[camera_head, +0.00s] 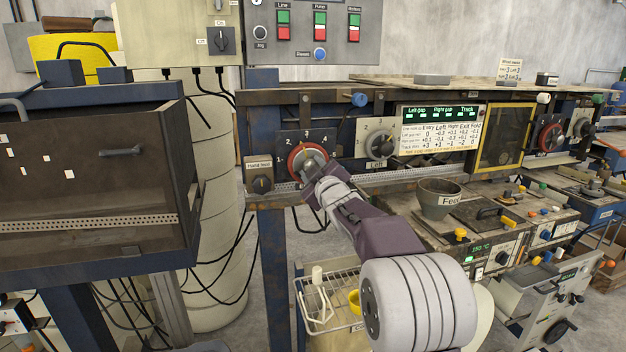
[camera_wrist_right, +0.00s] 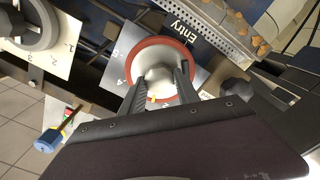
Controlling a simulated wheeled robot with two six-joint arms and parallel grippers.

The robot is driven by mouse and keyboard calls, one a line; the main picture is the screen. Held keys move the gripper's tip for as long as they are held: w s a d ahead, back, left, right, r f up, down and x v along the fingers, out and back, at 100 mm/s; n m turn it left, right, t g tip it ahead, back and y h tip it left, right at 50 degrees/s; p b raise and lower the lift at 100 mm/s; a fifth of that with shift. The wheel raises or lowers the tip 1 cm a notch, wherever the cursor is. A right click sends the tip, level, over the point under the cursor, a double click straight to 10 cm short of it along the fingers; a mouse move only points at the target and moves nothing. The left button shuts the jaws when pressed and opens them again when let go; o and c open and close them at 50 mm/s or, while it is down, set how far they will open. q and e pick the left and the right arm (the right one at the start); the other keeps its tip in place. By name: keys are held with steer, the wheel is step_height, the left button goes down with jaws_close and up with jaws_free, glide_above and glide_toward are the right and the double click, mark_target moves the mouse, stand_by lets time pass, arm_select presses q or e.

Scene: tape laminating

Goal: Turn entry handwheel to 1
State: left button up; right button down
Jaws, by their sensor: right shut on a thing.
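The entry handwheel (camera_head: 297,161) is a round knob with a red rim on a dark plate numbered around it, left of centre in the head view. In the right wrist view the handwheel (camera_wrist_right: 161,50) shows its red rim, pale hub and the label "Entry". My right gripper (camera_head: 312,170) reaches it from the lower right. Its two fingers (camera_wrist_right: 160,85) are shut on the pale hub, one on each side. The pointer's setting is hard to read behind the gripper. My left gripper is not in view.
A grey "Left" handwheel (camera_head: 380,146) stands just right of the entry one. The hand feed knob (camera_head: 261,184) is at lower left. A display board (camera_head: 440,127) hangs further right.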

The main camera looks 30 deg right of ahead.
steer(key=shift+f+n+b, duration=0.15)
steer(key=shift+n+b, duration=1.15)
steer(key=shift+n, duration=1.8)
steer(key=shift+f+n+b, duration=0.1)
steer(key=shift+n+b, duration=1.15)
steer(key=shift+n, duration=1.85)
steer(key=c, duration=0.9)
jaws_free()
steer(key=shift+a, duration=0.1)
steer(key=shift+r, duration=0.1)
steer(key=v, duration=0.9)
steer(key=shift+b, duration=0.3)
